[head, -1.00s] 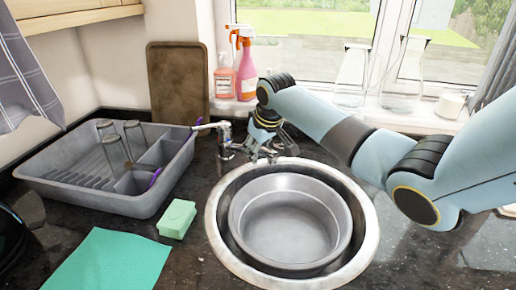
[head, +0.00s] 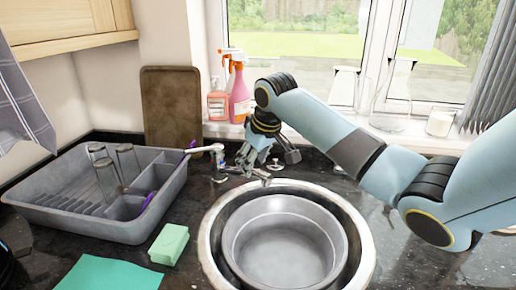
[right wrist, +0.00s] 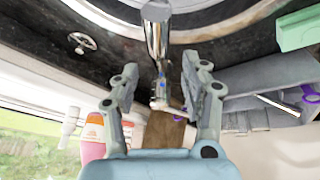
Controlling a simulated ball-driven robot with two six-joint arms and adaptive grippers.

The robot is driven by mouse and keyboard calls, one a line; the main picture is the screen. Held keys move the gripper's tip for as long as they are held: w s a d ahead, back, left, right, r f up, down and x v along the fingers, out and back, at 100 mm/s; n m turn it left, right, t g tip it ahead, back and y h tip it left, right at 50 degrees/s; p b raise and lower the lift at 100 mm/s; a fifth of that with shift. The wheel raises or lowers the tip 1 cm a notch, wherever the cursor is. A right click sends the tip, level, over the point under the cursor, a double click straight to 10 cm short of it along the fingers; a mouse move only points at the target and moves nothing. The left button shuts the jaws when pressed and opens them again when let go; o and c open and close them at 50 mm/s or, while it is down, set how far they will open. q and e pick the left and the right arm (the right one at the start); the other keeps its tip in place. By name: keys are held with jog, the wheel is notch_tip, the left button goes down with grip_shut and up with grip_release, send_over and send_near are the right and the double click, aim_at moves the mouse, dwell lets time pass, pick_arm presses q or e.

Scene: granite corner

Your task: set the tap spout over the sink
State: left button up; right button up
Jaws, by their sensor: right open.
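The chrome tap (head: 220,166) stands on the dark counter behind the sink, with a pale lever pointing left. Its chrome spout (head: 252,172) points right, and its end shows near the sink's back rim; I cannot tell whether it is above the basin. The sink (head: 210,240) has a pale round rim and a grey bowl inside. My right gripper (head: 268,158) is open above the spout, fingers pointing down. In the right wrist view the spout (right wrist: 157,35) runs between the spread fingers (right wrist: 161,78), with no clear contact. My left gripper is not in view.
A grey dish rack (head: 60,205) with glasses stands left of the tap. A green sponge (head: 169,245) and a teal cloth (head: 110,274) lie in front. A brown board (head: 172,108) leans behind. Bottles (head: 238,95) and glassware (head: 392,92) stand on the sill.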

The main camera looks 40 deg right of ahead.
jog(key=v, duration=0.6)
jog(key=shift+s+r, duration=0.1)
jog(key=shift+r, duration=0.05)
dwell(0.3)
